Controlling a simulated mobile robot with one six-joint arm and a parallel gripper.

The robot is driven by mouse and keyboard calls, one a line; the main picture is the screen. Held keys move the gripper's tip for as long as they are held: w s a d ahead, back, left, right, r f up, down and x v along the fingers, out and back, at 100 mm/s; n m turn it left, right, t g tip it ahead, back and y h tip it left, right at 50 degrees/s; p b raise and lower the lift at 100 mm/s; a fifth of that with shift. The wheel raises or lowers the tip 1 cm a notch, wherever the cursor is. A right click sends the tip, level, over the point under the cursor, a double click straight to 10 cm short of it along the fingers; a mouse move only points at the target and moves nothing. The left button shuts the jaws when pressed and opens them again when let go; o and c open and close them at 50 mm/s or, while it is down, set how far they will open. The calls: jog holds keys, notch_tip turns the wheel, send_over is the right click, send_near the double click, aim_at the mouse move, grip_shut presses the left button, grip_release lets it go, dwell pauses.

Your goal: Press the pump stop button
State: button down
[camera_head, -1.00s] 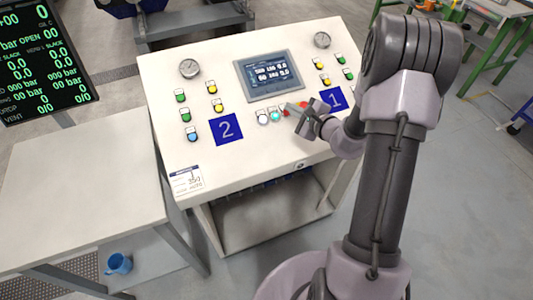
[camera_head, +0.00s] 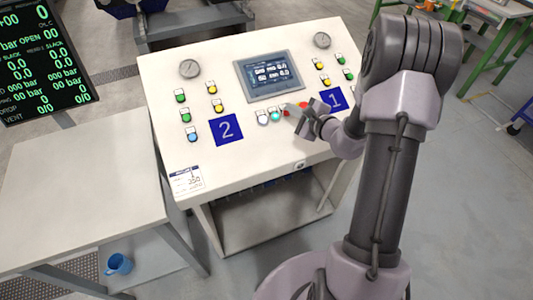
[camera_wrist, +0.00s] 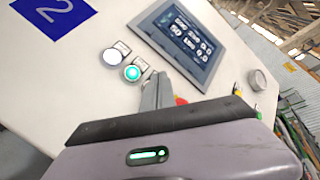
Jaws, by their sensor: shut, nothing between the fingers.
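The white sloped control panel (camera_head: 240,170) carries a lower row of buttons: a white one (camera_head: 262,117), a lit green one (camera_head: 275,116) and a red one (camera_head: 303,105) partly hidden by my gripper (camera_head: 292,112). Their labels are too small to read, so I cannot tell which is the pump stop button. In the wrist view the shut, empty fingers (camera_wrist: 157,90) are over the row, right of the green button (camera_wrist: 132,72). Red (camera_wrist: 180,101) shows just beside the fingers. I cannot tell whether the fingertips touch anything.
The panel's screen (camera_head: 268,75) is just above the button row. Yellow, green and blue buttons and blue plates "2" (camera_head: 226,129) and "1" (camera_head: 334,98) flank it. A white table (camera_head: 80,190) stands left, with a blue mug (camera_head: 119,264) below.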

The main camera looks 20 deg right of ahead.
jog(key=shift+f, duration=0.15)
dwell(0.4)
jog(key=shift+w+f+b, duration=0.2)
jog(key=shift+f+b, duration=0.05)
jog(key=shift+b, duration=0.35)
jog(key=shift+w+f+b, duration=0.2)
jog(key=shift+f+b, duration=0.25)
jog(key=shift+b, duration=0.1)
dwell(0.3)
jog(key=shift+s+r+p, duration=0.4)
jog(key=shift+r, duration=0.45)
jog(key=shift+r, duration=0.1)
jog(key=r+p, duration=0.1)
jog(key=s+r+p, duration=0.1)
jog(key=r, duration=0.1)
jog(key=s+r+p, duration=0.1)
jog(key=r, duration=0.1)
jog(key=shift+s+r, duration=0.1)
jog(key=shift+s, duration=0.15)
